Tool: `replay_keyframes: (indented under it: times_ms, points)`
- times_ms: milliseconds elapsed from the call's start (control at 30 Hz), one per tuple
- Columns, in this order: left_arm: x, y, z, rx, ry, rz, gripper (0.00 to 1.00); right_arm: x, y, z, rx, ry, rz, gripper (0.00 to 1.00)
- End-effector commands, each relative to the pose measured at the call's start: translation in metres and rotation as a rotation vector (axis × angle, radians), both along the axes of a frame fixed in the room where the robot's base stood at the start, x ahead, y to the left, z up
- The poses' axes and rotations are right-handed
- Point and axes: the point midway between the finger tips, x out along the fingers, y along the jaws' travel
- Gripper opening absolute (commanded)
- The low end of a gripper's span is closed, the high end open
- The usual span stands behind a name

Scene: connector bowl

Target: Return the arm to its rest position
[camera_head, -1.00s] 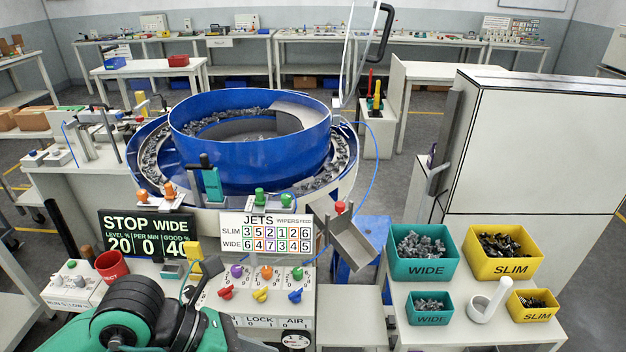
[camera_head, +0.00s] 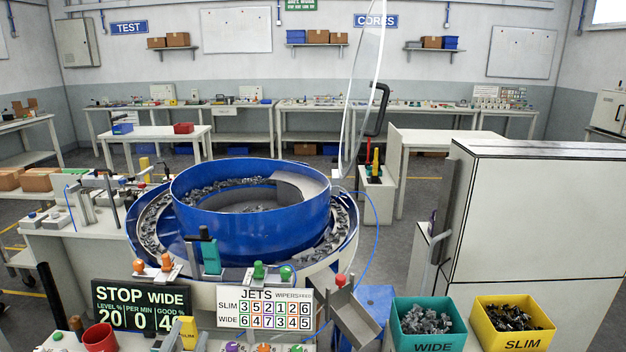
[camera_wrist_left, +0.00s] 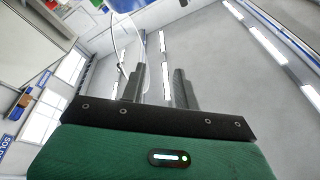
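My left gripper (camera_wrist_left: 158,70) shows in the left wrist view, its two dark fingers apart with nothing between them. It points up toward the ceiling lights. No part of either arm shows clearly in the head view, and my right gripper is out of sight. The blue bowl feeder (camera_head: 250,215) stands in the middle of the head view, with grey connectors inside it and along its outer track. The sign (camera_head: 140,305) reads STOP WIDE, and the JETS board (camera_head: 265,308) stands to its right.
A teal WIDE bin (camera_head: 428,342) and a yellow SLIM bin (camera_head: 511,343) hold parts at the lower right. A raised clear cover (camera_head: 362,95) stands behind the bowl. A tall white cabinet (camera_head: 540,225) fills the right side. A red cup (camera_head: 100,338) sits lower left.

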Motion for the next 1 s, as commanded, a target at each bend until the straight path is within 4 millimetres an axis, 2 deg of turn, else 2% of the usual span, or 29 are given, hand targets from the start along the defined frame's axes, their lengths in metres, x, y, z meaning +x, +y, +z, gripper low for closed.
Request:
replay_keyframes:
  times_ms: [33, 167, 200, 300, 400, 600, 767, 1000]
  points:
    - [0.000, 0.012, -0.028, -0.055, 0.121, 0.051, 0.31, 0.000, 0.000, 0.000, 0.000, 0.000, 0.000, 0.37]
    - [-0.015, 0.036, -0.104, -0.173, 0.442, 0.167, 0.31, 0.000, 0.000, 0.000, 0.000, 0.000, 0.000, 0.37]
    - [-0.024, 0.040, -0.127, -0.204, 0.542, 0.197, 0.31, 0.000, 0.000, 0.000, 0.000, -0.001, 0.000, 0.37]
    - [-0.054, 0.046, -0.180, -0.270, 0.784, 0.256, 0.31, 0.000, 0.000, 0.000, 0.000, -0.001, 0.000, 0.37]
    - [-0.086, 0.046, -0.218, -0.316, 0.986, 0.291, 0.31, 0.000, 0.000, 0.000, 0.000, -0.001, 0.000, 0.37]
    - [-0.146, 0.039, -0.266, -0.372, 1.301, 0.324, 0.31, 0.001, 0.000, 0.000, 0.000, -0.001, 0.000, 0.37]
    - [-0.193, 0.030, -0.290, -0.402, 1.517, 0.328, 0.31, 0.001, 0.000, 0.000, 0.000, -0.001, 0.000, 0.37]
    - [-0.175, 0.028, -0.352, -0.393, 1.534, 0.333, 0.31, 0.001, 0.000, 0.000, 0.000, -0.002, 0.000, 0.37]
